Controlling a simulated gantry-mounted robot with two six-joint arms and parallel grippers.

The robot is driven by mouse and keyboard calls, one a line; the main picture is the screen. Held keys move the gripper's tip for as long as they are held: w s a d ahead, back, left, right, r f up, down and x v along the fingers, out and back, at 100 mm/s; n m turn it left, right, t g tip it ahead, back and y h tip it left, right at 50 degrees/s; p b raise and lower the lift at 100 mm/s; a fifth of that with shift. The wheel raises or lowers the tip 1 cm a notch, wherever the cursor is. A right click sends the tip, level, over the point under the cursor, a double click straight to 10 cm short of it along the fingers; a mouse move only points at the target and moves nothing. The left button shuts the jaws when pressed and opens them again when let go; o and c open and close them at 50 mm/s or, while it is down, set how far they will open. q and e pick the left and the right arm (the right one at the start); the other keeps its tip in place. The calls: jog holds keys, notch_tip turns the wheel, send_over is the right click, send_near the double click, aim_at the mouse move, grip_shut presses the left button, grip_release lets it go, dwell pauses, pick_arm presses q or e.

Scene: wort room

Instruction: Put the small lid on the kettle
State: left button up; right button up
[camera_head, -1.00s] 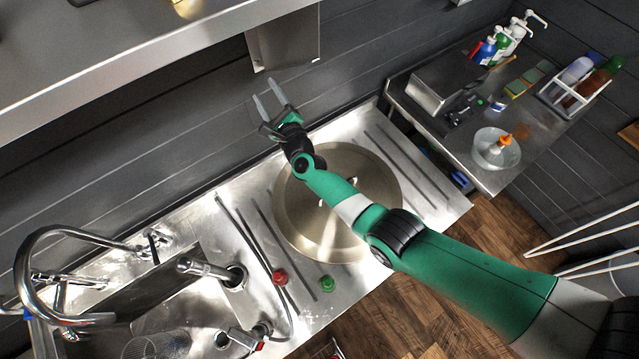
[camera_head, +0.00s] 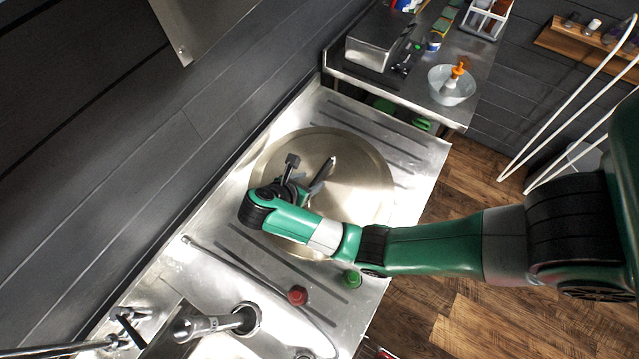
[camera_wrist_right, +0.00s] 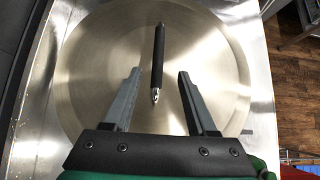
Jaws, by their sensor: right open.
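A large round brushed-metal lid (camera_head: 362,192) lies flat on the ribbed steel drainboard. It fills much of the right wrist view (camera_wrist_right: 218,62), where its black bar handle (camera_wrist_right: 158,50) with a metal end runs across the middle. My right gripper (camera_head: 308,170) is over the lid, pointing down at it. In the right wrist view its two fingers (camera_wrist_right: 159,76) are open, one on each side of the handle in the picture. Contact with the handle cannot be told. My right arm hides part of the lid in the head view. No kettle can be made out. My left gripper is not in view.
A red knob (camera_head: 297,295) and a green knob (camera_head: 352,279) sit near the drainboard's front edge. A tap (camera_head: 215,323) stands at lower left. A side counter holds a metal box (camera_head: 380,40) and a clear bowl (camera_head: 452,88). The dark wall borders the drainboard.

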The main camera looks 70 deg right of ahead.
aim_at(320, 173)
jog(key=b+x, duration=0.2)
jog(key=x, duration=0.1)
jog(key=shift+f, duration=0.35)
jog(key=shift+s+d+f, duration=0.1)
jog(key=shift+d, duration=0.15)
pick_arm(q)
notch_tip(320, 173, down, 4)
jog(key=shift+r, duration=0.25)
pick_arm(e)
jog(key=shift+d, duration=0.15)
jog(key=x, duration=0.5)
jog(key=shift+d+r, duration=0.2)
jog(key=shift+r, duration=0.05)
grip_shut()
jog(key=shift+w+r, duration=0.15)
jog(key=shift+w, duration=0.05)
